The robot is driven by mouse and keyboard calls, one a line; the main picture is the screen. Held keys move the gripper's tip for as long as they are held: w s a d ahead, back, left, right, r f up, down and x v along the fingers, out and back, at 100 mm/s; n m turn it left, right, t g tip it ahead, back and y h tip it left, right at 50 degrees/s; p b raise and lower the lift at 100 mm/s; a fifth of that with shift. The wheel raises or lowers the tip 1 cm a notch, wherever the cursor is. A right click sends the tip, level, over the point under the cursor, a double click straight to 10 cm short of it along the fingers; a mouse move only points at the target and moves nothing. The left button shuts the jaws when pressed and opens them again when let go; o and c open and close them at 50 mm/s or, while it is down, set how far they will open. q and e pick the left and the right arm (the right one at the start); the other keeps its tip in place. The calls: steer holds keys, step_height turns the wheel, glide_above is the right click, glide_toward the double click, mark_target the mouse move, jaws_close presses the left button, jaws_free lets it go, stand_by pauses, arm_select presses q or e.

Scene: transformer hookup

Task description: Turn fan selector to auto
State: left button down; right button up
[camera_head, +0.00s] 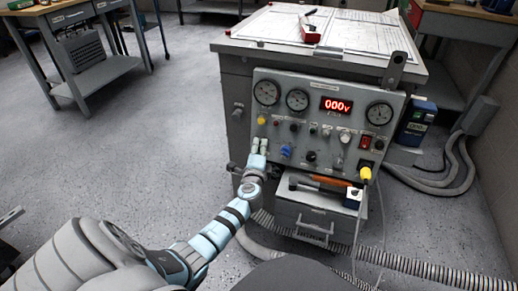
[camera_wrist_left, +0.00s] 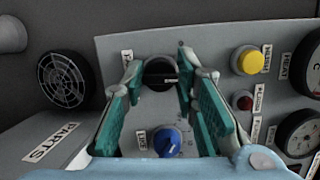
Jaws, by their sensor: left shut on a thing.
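The grey control panel (camera_head: 325,125) faces me on the front of the workbench. My left gripper (camera_head: 259,147) reaches its left side, just below the yellow button (camera_head: 262,120). In the left wrist view, the left gripper's teal-padded fingers (camera_wrist_left: 160,82) are closed around a round black knob (camera_wrist_left: 158,72), taken to be the fan selector. A small pale mark shows on the knob, pointing right in that view. The label near it is too small to read, and I cannot tell which setting it points at. My right gripper is not in view.
A blue knob (camera_head: 285,151) sits close right of the gripper; it also shows in the left wrist view (camera_wrist_left: 168,142). A round black grille (camera_wrist_left: 66,79) is nearby. A drawer (camera_head: 315,217) with a tool on top and grey hoses (camera_head: 400,275) lie below.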

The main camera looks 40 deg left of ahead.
arm_select(q)
steer(key=shift+n, duration=0.5)
steer(key=shift+f, duration=0.1)
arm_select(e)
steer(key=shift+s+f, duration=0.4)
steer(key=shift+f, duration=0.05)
arm_select(q)
steer(key=c, duration=1.3)
jaws_free()
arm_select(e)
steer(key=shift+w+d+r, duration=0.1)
arm_select(q)
steer(key=shift+s, duration=0.1)
steer(key=v, duration=1.2)
steer(key=shift+r, duration=0.25)
